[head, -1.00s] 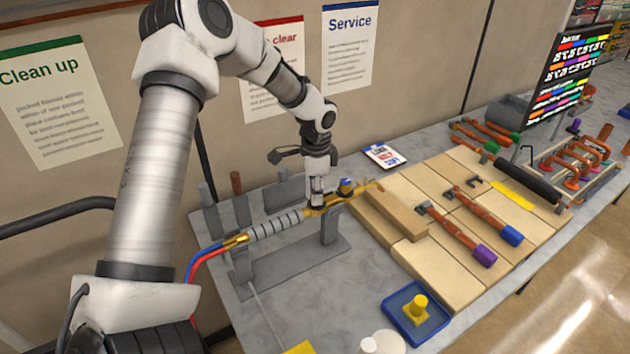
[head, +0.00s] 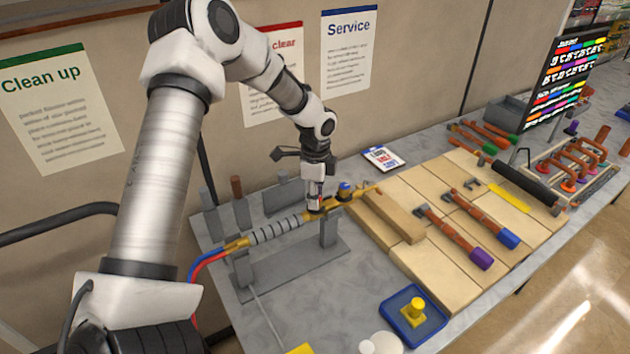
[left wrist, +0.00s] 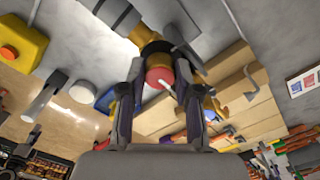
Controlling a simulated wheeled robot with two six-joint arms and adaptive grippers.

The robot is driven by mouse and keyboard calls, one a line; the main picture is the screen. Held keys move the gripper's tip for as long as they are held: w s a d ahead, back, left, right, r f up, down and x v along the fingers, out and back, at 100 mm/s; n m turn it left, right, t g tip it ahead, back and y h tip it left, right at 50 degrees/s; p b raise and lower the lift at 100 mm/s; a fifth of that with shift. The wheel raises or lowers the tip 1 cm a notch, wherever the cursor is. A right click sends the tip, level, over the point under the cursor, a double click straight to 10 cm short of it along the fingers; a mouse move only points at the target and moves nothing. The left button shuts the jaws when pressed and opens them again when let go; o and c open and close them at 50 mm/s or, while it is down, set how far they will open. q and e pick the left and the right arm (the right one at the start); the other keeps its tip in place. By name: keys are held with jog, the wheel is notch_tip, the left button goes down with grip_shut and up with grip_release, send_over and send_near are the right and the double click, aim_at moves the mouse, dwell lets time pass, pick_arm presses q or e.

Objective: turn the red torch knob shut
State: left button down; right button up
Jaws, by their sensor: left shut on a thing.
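The torch lies across a grey stand (head: 300,270), with a grey ribbed handle (head: 275,228) and a brass body towards the right. A blue knob (head: 345,188) stands on its brass part. My left gripper (head: 315,208) points down at the brass part, just left of the blue knob. In the left wrist view the red knob (left wrist: 160,76), with a white mark, sits between the fingertips of my left gripper (left wrist: 160,82), which is shut on it. The fingers hide the red knob in the head view. My right gripper is not in view.
Red and blue hoses (head: 205,262) leave the torch's left end. Firebricks (head: 440,270) and a raised brick (head: 395,218) lie to the right, near the torch tip. A blue tray (head: 412,316) with a yellow part stands in front. Copper pipe pieces (head: 460,235) lie on the bricks.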

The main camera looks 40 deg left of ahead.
pick_arm(q)
jog(key=shift+f, duration=0.1)
jog(key=c, duration=0.9)
grip_release()
jog(key=shift+o, duration=0.4)
jog(key=shift+w+d, duration=0.1)
notch_tip(320, 180, up, 12)
jog(key=shift+w, duration=0.1)
